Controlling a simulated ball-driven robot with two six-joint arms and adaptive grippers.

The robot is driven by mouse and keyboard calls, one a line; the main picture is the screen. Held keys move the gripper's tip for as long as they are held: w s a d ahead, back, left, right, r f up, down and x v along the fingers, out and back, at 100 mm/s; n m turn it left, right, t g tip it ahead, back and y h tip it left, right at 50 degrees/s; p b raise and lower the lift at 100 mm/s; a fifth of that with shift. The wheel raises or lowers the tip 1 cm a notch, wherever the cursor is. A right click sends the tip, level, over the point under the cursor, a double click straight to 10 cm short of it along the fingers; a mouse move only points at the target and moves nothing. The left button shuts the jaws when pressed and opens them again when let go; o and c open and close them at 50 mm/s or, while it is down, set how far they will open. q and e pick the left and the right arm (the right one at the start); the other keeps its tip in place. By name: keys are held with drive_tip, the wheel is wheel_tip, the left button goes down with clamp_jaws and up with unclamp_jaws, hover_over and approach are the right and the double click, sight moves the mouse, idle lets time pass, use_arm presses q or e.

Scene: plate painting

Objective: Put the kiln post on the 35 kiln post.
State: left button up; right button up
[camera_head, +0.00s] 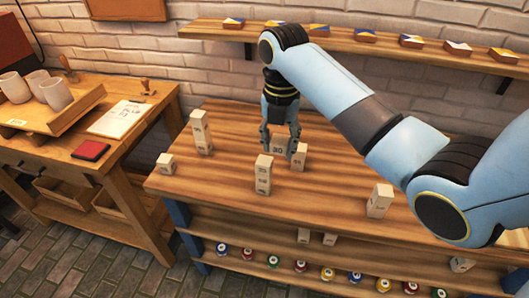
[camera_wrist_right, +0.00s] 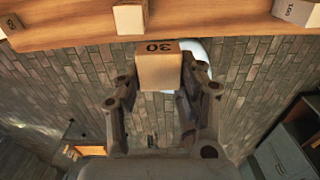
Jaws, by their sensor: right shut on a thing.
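My right gripper (camera_head: 279,146) is over the middle of the wooden table and is shut on a pale kiln post marked 30 (camera_head: 278,150). The same post (camera_wrist_right: 159,70) sits between the fingers in the right wrist view. A short post (camera_head: 300,158) stands just right of the gripper, partly hidden by it; its number is not clear. A taller post or stack (camera_head: 263,175) stands in front of the gripper. Another tall one (camera_head: 201,133) and a short post (camera_head: 166,164) stand to the left. I cannot read which post is the 35. My left gripper is not in view.
One more post (camera_head: 379,201) stands on the right of the table (camera_head: 215,185). A wall shelf (camera_head: 345,45) with patterned tiles runs behind. A side bench (camera_head: 150,108) with cups stands left.

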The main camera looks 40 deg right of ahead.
hover_over(263, 163)
drive_tip(key=f, duration=0.2)
drive_tip(key=shift+s+f, duration=0.2)
drive_tip(key=shift+f, duration=0.1)
drive_tip(key=shift+w+f, duration=0.1)
drive_tip(key=shift+w, duration=0.1)
wheel_tip(263, 163, down, 3)
drive_tip(key=shift+f, duration=0.55)
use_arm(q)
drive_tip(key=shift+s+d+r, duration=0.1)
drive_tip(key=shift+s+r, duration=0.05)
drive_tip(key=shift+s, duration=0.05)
use_arm(e)
drive_tip(key=shift+f, duration=0.1)
drive_tip(key=o, duration=1.2)
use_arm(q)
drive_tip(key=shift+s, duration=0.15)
